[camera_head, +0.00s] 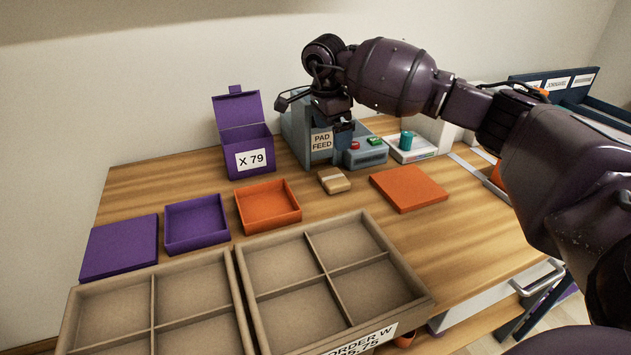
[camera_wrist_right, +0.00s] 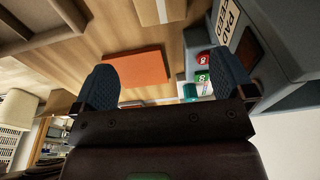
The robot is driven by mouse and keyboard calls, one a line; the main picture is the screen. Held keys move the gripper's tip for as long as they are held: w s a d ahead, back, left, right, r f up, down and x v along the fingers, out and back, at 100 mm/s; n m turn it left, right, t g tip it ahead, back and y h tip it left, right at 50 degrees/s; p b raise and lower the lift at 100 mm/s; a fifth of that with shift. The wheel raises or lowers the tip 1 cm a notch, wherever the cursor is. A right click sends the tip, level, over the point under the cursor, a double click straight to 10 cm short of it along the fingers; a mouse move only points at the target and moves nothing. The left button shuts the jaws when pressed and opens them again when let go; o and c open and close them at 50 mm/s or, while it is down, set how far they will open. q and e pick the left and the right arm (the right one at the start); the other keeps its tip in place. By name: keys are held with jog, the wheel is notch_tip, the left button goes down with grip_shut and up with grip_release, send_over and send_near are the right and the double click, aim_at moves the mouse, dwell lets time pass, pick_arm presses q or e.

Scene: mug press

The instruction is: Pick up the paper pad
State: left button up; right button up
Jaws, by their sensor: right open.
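The paper pad (camera_head: 334,181) looks like a small tan block with a lighter band, lying on the wooden table in front of the grey pad feed box (camera_head: 296,135). In the right wrist view the pad (camera_wrist_right: 160,9) is cut off by the top edge. My right gripper (camera_head: 344,130) hangs above and behind the pad, next to the "PAD FEED" sign (camera_head: 322,141). In the wrist view its two blue fingers (camera_wrist_right: 166,80) stand wide apart with nothing between them. The gripper does not touch the pad. My left gripper is not in view.
An orange lid (camera_head: 408,188) lies right of the pad, and an open orange box (camera_head: 267,205) stands to its left. A button box (camera_head: 366,154) with red and green buttons is close behind. A divided tray (camera_head: 421,292) is in front. Bare table surrounds the pad.

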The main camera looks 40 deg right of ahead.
notch_tip(320, 180, down, 3)
jog(key=b, duration=0.1)
send_over(334, 177)
jog(key=f, duration=0.4)
jog(key=shift+a+f, duration=0.3)
jog(key=shift+f, duration=0.05)
jog(key=shift+w+d+f+b, duration=0.15)
jog(key=shift+f+b, duration=0.2)
jog(key=shift+f, duration=1.05)
jog(key=shift+d+f+b, duration=0.1)
jog(key=shift+f+b, duration=0.25)
jog(key=shift+f, duration=1)
jog(key=shift+r, duration=0.1)
jog(key=shift+c, duration=0.3)
jog(key=c, duration=0.7)
jog(key=shift+o, duration=0.2)
jog(key=shift+r, duration=0.1)
